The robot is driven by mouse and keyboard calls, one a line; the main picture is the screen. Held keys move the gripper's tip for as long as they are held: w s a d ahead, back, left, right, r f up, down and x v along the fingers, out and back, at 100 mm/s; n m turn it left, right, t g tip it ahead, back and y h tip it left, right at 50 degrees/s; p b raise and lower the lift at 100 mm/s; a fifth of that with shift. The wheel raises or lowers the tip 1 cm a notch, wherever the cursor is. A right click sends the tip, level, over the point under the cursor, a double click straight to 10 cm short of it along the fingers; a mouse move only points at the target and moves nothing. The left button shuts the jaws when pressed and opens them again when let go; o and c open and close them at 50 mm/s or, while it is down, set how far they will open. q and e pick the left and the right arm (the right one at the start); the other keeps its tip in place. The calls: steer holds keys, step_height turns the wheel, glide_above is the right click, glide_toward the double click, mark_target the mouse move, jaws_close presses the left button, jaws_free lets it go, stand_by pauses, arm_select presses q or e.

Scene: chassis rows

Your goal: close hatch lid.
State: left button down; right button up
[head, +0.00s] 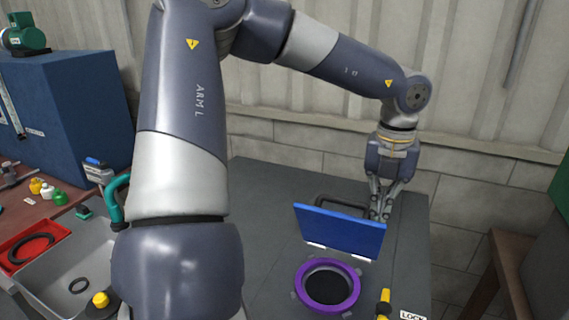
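The blue hatch lid (340,230) stands open and roughly upright on the far side of the purple ring (327,286) around the dark round hatch opening. A dark handle shows behind the lid's top edge. My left gripper (380,216) points down behind the lid, by its upper right corner. Its fingers converge and look shut, with nothing visible between them. I cannot tell whether they touch the lid. My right gripper is not in view.
A yellow-handled lever (384,302) stands right of the ring, near a LOCK label (412,315). On the left are a grey bin (62,262), a red tray (32,243) and a blue cabinet (75,110). The grey worktop behind the lid is mostly clear.

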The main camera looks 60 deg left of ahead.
arm_select(q)
step_height(320, 180, up, 6)
steer(key=p, duration=0.2)
steer(key=shift+s+a+f+p, duration=0.1)
steer(key=shift+a+f+p, duration=0.1)
steer(key=shift+p, duration=0.15)
steer(key=shift+d, duration=0.1)
stand_by(0.8)
